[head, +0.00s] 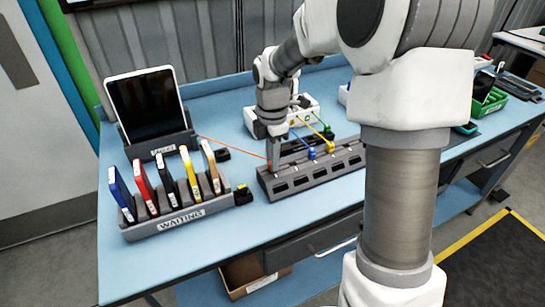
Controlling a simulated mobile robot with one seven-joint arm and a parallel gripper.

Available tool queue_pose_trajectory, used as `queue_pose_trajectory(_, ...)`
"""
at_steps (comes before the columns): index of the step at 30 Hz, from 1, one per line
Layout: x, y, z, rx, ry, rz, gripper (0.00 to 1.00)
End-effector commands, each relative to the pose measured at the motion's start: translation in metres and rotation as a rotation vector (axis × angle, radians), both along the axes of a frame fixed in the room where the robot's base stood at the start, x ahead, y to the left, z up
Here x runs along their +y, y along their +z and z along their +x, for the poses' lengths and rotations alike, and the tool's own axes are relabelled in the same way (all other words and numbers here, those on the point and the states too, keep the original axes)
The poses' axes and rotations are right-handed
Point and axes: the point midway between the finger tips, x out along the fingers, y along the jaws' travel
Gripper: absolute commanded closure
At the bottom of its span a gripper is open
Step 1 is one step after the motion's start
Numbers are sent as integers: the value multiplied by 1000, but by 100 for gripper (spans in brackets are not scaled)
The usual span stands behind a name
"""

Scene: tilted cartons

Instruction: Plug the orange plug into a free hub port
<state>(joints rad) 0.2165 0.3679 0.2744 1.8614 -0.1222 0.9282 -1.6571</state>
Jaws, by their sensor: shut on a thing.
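The grey hub (312,179) lies along the middle of the blue bench, with a row of ports. My gripper (273,155) points down at the left end of the hub and is shut on the orange plug. The plug is mostly hidden by the fingers; its thin orange cable (232,146) runs left towards the tablet stand. I cannot tell whether the plug sits in a port or just above it. A blue plug (311,153) and a yellow plug (331,147) stand on the hub to the right. A green plug (328,131) shows behind them.
A tablet (145,104) leans in a grey stand at the left. A grey rack (186,222) labelled WAITING holds several coloured devices in front of it. A white box (298,116) stands behind the hub. A green bin (490,103) is at the far right. The front bench strip is clear.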

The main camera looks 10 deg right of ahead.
Motion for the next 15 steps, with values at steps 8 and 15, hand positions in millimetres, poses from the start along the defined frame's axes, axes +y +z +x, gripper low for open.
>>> queue_pose_trajectory(8, 0, -2, -1, 3, 0, 0, 100)
queue_pose_trajectory(15, 0, -2, -1, 2, 0, 1, 62)
